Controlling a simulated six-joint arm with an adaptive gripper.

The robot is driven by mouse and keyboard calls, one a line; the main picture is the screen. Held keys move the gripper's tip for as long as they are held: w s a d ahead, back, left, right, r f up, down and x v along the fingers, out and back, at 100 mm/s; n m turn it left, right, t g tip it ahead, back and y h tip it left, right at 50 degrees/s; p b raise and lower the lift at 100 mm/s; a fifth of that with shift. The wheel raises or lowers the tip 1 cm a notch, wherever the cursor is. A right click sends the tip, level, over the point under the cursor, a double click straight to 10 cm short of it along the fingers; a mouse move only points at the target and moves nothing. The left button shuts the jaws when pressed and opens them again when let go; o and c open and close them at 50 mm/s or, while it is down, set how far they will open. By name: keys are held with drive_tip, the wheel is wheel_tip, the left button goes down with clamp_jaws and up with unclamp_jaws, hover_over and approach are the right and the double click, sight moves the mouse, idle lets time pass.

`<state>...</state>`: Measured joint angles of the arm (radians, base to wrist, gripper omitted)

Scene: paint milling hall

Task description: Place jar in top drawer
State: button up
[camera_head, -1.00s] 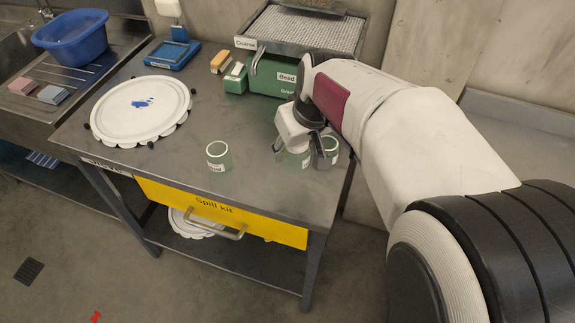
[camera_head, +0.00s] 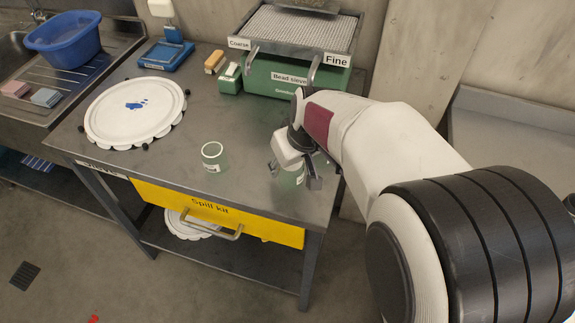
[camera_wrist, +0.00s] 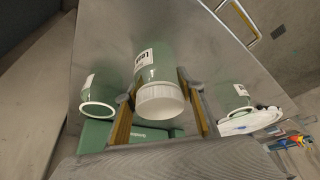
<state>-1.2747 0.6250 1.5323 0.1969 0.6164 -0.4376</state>
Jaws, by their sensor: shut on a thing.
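My gripper (camera_head: 296,177) is shut on a green jar (camera_wrist: 155,62) with a white end and a label, over the right part of the grey bench. In the head view this jar (camera_head: 290,178) is partly hidden by the fingers; I cannot tell whether it touches the bench. A second green jar (camera_head: 214,157) stands upright on the bench to the left. In the wrist view one jar (camera_wrist: 98,98) is left of the held one and another (camera_wrist: 234,98) is right of it. A yellow drawer front marked "Spill kit" (camera_head: 180,203), with a bar handle, looks shut under the bench top.
A green bead sieve (camera_head: 290,80) with "Coarse" and "Fine" labels and handles stands at the back. A large white lid (camera_head: 135,112) with a blue smear lies at left.

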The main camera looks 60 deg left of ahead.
drive_tip(key=shift+f, duration=0.5)
drive_tip(key=shift+f, duration=0.1)
drive_tip(key=o, duration=1.2)
drive_tip(key=shift+v, duration=6.1)
